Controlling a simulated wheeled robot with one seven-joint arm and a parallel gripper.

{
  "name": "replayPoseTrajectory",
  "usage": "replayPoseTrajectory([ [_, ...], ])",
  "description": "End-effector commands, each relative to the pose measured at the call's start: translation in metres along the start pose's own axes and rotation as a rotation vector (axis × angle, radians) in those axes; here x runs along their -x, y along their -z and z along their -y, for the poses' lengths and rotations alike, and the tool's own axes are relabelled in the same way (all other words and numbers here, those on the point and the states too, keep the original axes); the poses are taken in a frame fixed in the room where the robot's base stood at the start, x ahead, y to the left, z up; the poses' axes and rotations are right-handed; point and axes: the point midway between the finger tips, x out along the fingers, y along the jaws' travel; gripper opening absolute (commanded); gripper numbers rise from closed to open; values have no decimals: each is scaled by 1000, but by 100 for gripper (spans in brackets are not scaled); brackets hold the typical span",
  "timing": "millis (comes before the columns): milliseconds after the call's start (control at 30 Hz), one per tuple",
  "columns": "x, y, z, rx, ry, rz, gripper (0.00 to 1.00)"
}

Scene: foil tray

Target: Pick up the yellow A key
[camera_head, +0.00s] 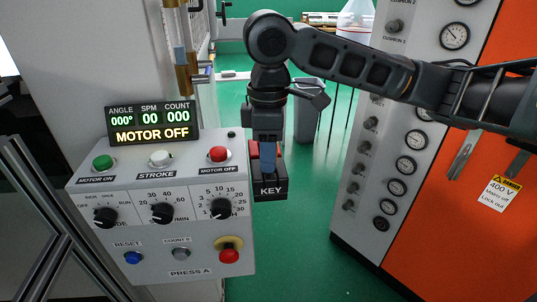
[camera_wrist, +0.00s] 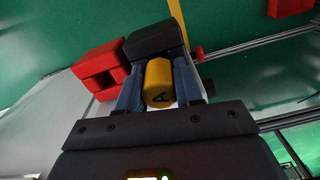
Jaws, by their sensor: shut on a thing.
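The yellow A key (camera_wrist: 158,82) shows in the wrist view, with a dark letter A on its face. It sits between the two blue fingers of my gripper (camera_wrist: 160,88), which is shut on it. In the head view my gripper (camera_head: 268,165) points down at the black box labelled KEY (camera_head: 270,190), on the right side of the press panel. The yellow key is hidden there behind my fingers. In the wrist view a black block (camera_wrist: 155,39) lies just beyond the key. I cannot tell whether the key is still seated.
The press panel (camera_head: 165,265) stands left of my gripper, with buttons and knobs; its display (camera_head: 152,123) reads MOTOR OFF. A grey and orange cabinet (camera_head: 455,215) with gauges stands at the right. A red block (camera_wrist: 99,70) is close to my left finger in the wrist view. Green floor lies between.

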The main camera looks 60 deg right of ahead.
Motion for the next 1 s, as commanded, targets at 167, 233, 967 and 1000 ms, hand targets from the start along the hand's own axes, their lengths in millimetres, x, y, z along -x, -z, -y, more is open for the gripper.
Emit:
replayPoseTrajectory([
  [167, 7, 0, 0, 1, 0, -1, 3],
  [233, 14, 0, 0, 1, -2, -1, 3],
  [967, 100, -97, -26, -4, -3, 1, 3],
  [1000, 102, -101, -27, -4, -2, 0, 3],
])
